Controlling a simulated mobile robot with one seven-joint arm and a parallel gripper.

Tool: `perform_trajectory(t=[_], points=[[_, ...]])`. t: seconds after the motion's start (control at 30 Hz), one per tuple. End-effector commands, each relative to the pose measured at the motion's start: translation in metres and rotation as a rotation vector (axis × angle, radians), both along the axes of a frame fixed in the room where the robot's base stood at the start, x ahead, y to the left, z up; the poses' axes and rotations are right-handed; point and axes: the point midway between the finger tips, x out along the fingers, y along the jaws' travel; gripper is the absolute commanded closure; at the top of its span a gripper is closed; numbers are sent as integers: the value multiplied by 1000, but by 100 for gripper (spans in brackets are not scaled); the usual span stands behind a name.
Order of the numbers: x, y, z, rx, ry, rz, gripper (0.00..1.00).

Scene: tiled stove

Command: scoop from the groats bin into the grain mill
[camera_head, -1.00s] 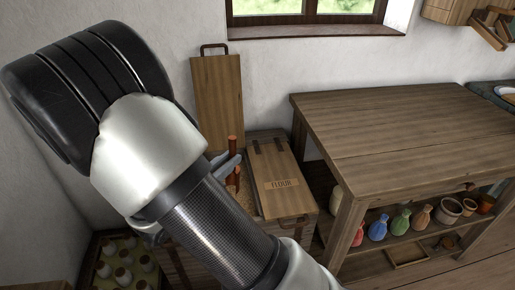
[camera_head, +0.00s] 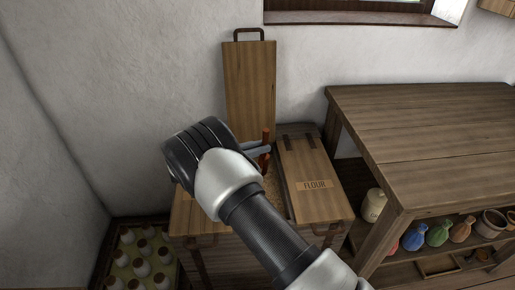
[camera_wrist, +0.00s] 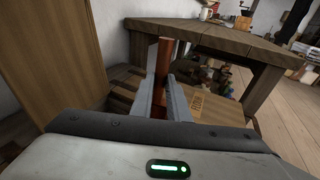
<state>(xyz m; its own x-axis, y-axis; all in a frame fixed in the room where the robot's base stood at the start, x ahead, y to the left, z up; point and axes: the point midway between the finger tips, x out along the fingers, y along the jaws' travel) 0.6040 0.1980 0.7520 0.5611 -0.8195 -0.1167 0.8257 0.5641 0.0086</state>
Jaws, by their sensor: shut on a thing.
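My gripper (camera_head: 262,150) is shut on a reddish-brown upright handle (camera_head: 265,137), likely the scoop's. The handle also stands between the two grey fingers in the wrist view (camera_wrist: 162,70). The scoop's lower end is hidden. The gripper is over the open left half of a wooden chest, the groats bin (camera_head: 186,220), where tan grain (camera_head: 272,183) shows beside my arm. I cannot tell whether the scoop is in the grain or loaded.
The bin's raised lid (camera_head: 249,85) stands against the wall behind. A closed lid marked FLOUR (camera_head: 315,185) adjoins on the right. A wooden table (camera_head: 430,120) with jars on its lower shelf stands further right. A crate of bottles (camera_head: 143,262) is at lower left.

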Motion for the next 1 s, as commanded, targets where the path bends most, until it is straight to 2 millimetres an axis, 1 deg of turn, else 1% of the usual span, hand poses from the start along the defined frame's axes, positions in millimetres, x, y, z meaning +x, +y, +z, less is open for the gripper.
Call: perform_trajectory(t=[0.07, 0.17, 0.43, 0.67, 1.0], points=[[1, 5, -4, 4, 1, -4, 100], [4, 2, -4, 30, 12, -8, 100], [11, -17, 2, 190, 76, -8, 100], [19, -37, -4, 360, 145, -10, 100], [31, -65, -20, 635, 258, -10, 100]])
